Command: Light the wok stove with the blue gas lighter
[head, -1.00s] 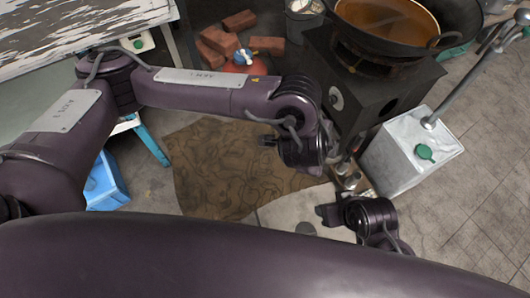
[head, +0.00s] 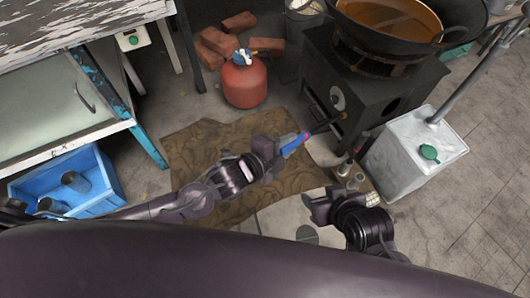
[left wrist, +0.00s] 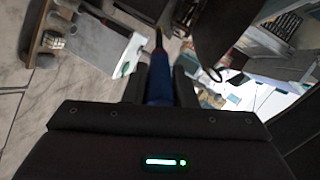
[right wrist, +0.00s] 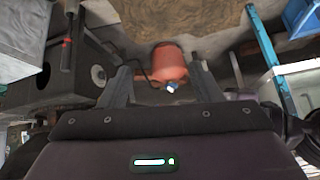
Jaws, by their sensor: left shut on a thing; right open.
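The blue gas lighter (head: 292,146), with a red stripe and a long black nozzle, is held by my left gripper (head: 277,152). Its nozzle points up and right, with the tip in front of the dark wok stove (head: 350,85). I cannot tell whether the tip touches the stove. In the left wrist view, the lighter's blue handle (left wrist: 158,85) lies between the fingers. The wok (head: 400,22) with orange-brown liquid sits on top; no flame is visible. My right gripper (head: 320,205) is open and empty, below the stove; its fingers also show in the right wrist view (right wrist: 163,85).
A red gas cylinder (head: 244,82) stands left of the stove, near several bricks (head: 217,42). A white metal can (head: 412,150) with a green cap stands to the right. A patterned brown mat (head: 190,150) covers the floor. A blue crate (head: 95,185) is at the left.

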